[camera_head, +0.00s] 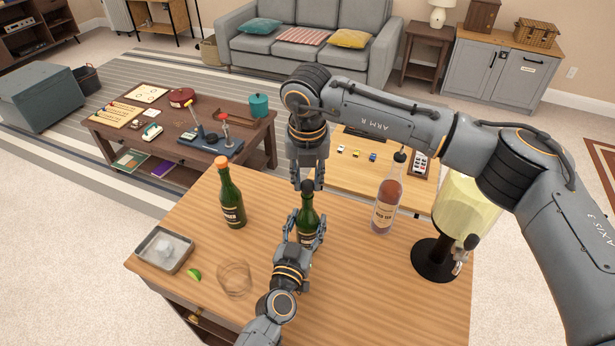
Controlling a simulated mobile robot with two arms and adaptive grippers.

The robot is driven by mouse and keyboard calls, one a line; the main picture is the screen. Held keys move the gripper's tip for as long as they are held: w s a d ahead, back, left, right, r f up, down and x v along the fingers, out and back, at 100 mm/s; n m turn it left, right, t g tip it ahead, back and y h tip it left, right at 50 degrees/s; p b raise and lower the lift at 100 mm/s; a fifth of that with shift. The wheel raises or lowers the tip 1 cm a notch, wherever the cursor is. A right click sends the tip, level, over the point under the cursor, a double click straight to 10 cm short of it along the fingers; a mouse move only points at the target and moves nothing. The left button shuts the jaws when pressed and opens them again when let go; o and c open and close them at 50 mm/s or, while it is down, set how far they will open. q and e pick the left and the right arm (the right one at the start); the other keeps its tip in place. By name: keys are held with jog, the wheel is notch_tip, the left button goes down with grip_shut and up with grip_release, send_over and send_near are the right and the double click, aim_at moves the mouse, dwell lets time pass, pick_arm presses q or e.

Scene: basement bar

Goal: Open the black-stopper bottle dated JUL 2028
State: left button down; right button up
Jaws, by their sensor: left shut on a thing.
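A green bottle (307,222) with a black stopper (307,187) stands upright on the wooden bar top. My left gripper (304,238) is shut on its body, covering part of its label. My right gripper (308,182) points down from above, its fingers open on either side of the stopper; contact cannot be told. A clear bottle (386,205) with pinkish contents and a black stopper (402,155) stands to the right, untouched. A green bottle (231,202) with an orange stopper stands to the left. The dates on the labels are too small to read.
A metal tray (145,262) with ice, a lime wedge (194,275) and an empty glass (234,279) are at the left. A drink dispenser (460,215) stands at the right. A low table (352,181) with toy cars lies beyond the bar top.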

aim_at(307, 184)
grip_shut()
jog(key=shift+r, duration=0.3)
dwell(0.4)
pick_arm(q)
jog(key=shift+f, duration=0.1)
pick_arm(e)
jog(key=shift+r, duration=0.9)
jog(key=shift+r, duration=2)
pick_arm(q)
jog(key=shift+c, duration=2)
grip_release()
